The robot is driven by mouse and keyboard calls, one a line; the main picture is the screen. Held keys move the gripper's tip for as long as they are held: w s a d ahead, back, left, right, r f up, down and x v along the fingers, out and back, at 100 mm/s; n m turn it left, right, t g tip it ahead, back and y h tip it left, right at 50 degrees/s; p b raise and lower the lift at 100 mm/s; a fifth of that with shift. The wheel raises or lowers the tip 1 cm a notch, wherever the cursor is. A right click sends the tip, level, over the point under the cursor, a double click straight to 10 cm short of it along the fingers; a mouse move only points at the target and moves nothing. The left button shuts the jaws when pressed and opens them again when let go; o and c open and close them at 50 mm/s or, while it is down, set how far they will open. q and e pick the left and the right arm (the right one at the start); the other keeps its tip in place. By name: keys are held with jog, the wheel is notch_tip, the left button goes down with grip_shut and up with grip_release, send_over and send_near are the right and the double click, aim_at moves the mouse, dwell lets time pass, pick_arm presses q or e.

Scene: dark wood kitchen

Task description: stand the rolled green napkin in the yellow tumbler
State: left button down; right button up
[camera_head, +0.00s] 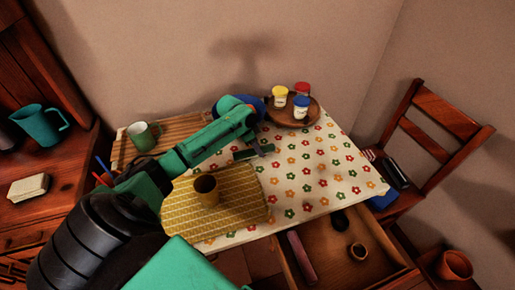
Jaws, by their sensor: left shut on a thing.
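The yellow tumbler (206,190) stands upright on a yellow patterned placemat (240,213), with its opening facing up. My left arm reaches in from the left, over the table behind the tumbler. My left gripper (257,148) points down and is shut on the rolled green napkin (243,155). The napkin is dark green and roughly horizontal, behind and to the right of the tumbler, apart from it. The fingers cover its middle. I cannot tell whether it touches the tablecloth. My right gripper is not in view.
A wooden tray (315,112) with small jars stands at the back, beside a blue bowl (226,104) partly hidden by my arm. A green mug (142,135) stands at the table's left. An open drawer (335,268) juts out in front. The flowered tablecloth (320,170) is clear at right.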

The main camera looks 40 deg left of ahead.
pick_arm(q)
jog(key=shift+f, duration=0.35)
jog(key=shift+f, duration=0.1)
jog(key=c, duration=0.5)
grip_release()
